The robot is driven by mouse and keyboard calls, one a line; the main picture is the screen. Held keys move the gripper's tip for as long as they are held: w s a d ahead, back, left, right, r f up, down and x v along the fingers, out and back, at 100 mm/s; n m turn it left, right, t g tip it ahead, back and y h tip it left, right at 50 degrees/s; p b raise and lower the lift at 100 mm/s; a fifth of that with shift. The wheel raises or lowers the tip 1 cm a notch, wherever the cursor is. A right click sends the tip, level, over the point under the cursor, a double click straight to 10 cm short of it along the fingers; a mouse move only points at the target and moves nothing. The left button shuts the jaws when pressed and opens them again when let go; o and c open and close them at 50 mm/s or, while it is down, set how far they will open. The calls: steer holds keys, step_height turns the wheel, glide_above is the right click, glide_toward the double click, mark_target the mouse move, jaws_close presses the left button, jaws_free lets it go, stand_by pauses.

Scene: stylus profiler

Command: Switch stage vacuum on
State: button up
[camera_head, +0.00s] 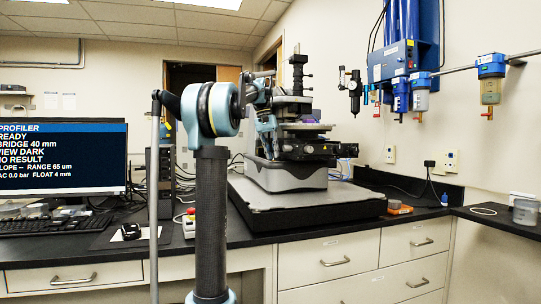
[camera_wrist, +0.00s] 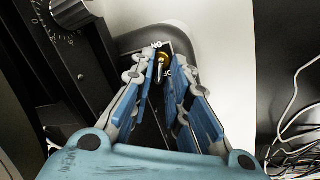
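In the wrist view a small toggle switch (camera_wrist: 162,66) with a brass-coloured collar sits on a black plate, with small labels above and below it; the upper one reads like an inverted "ON". My gripper (camera_wrist: 161,78) has its blue fingers on either side of the switch, converging with a narrow gap between them. I cannot tell whether they touch the lever. In the head view the stylus profiler (camera_head: 292,145) stands on a black slab, partly hidden by my arm; my gripper and the switch are not clear there. The monitor (camera_head: 62,158) reads "AC 0.0 bar", its left edge cut off.
A black dial knob (camera_wrist: 70,14) is at upper left in the wrist view, and loose cables (camera_wrist: 296,120) lie at right. Filter regulators (camera_head: 421,92) hang on the wall at right.

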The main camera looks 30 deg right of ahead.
jaws_close()
steer(key=shift+s+a+t, duration=0.1)
steer(key=shift+s+t, duration=0.1)
steer(key=shift+t, duration=0.5)
steer(key=shift+o, duration=0.5)
jaws_free()
